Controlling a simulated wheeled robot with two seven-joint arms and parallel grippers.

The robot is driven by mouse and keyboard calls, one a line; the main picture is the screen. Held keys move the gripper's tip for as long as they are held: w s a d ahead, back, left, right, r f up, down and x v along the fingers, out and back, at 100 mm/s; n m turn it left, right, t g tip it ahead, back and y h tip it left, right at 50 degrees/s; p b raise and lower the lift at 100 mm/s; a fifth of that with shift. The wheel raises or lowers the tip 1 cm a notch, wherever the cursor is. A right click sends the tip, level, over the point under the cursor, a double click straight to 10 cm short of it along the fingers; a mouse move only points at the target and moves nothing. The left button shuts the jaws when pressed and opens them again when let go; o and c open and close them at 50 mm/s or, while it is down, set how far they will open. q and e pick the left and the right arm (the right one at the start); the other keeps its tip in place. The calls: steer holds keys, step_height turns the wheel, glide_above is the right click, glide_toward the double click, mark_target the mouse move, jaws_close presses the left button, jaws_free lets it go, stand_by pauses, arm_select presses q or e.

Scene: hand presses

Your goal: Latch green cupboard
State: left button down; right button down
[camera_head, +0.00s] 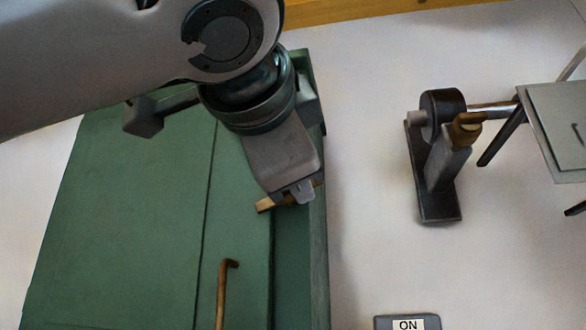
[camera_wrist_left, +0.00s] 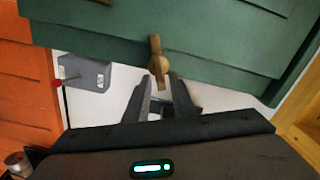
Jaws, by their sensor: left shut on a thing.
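The green cupboard (camera_head: 130,220) fills the left of the head view. Its front has a vertical seam and a brown bent handle (camera_head: 223,290). A brass latch piece (camera_head: 265,204) is at the cupboard's right side, partly hidden by my left gripper (camera_head: 302,192). In the left wrist view the green cupboard (camera_wrist_left: 200,50) lies across the top, with the brass latch (camera_wrist_left: 157,62) on it. There the left gripper's fingers (camera_wrist_left: 163,95) are close together around the latch's lower end. My right gripper is in neither view.
A dark bracket with a wheel and brass-tipped lever (camera_head: 435,160) is on the pale surface at right, beside a grey panel (camera_head: 560,125). An ON plate (camera_head: 407,323) is at the bottom. The wrist view shows an orange slatted thing (camera_wrist_left: 25,100) and a grey box (camera_wrist_left: 88,73).

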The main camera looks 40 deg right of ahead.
arm_select(q)
steer(key=shift+s+f+m+p, duration=0.15)
steer(key=shift+f+m, duration=0.1)
steer(key=shift+m, duration=0.9)
steer(key=shift+w+f+m+p, duration=0.1)
steer(key=shift+f+m+p, duration=0.1)
steer(key=shift+m, duration=0.95)
steer(key=c, duration=1.9)
jaws_free()
steer(key=shift+o, duration=0.3)
steer(key=shift+d, duration=0.1)
